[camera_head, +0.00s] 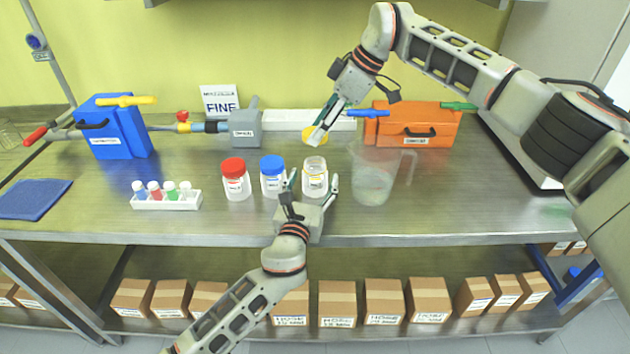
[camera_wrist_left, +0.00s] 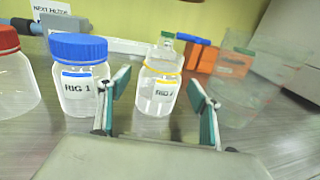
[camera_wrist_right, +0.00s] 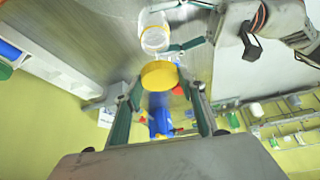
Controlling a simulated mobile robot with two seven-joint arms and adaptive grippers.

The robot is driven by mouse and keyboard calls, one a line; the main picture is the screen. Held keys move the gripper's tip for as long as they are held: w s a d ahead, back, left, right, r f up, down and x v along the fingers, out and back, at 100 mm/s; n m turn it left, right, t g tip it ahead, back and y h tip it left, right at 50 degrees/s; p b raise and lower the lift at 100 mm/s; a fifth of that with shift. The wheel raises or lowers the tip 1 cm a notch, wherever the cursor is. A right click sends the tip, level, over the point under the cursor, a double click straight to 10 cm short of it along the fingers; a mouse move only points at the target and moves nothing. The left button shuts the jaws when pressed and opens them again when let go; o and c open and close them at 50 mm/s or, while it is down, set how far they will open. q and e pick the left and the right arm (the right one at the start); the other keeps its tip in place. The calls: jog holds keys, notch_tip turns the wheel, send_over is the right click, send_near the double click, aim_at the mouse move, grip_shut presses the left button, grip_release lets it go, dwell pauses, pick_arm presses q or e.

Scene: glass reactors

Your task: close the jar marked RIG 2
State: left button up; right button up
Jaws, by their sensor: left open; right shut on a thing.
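The RIG 2 jar (camera_head: 315,178) is a clear glass jar with an open top and a yellow ring at its neck. It stands upright on the bench and shows in the left wrist view (camera_wrist_left: 158,92). My left gripper (camera_head: 313,187) is open in front of it, with a finger towards each side and a visible gap. I cannot tell how far the fingers reach around it. My right gripper (camera_head: 324,125) is shut on the yellow lid (camera_head: 313,135) and holds it above and behind the jar. The lid also shows in the right wrist view (camera_wrist_right: 159,75).
The blue-capped RIG 1 jar (camera_head: 273,178) stands close left, then a red-capped jar (camera_head: 235,181). A clear beaker (camera_head: 373,183) stands close right. A vial rack (camera_head: 167,201) is at the left. Orange (camera_head: 420,128) and blue (camera_head: 117,130) boxes stand further back. The front right bench is clear.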

pick_arm(q)
jog(key=c, duration=1.7)
pick_arm(e)
jog(key=shift+f, duration=2.5)
jog(key=shift+f, duration=0.9)
jog(key=shift+f, duration=0.5)
pick_arm(q)
grip_shut()
pick_arm(e)
jog(key=o, duration=0.7)
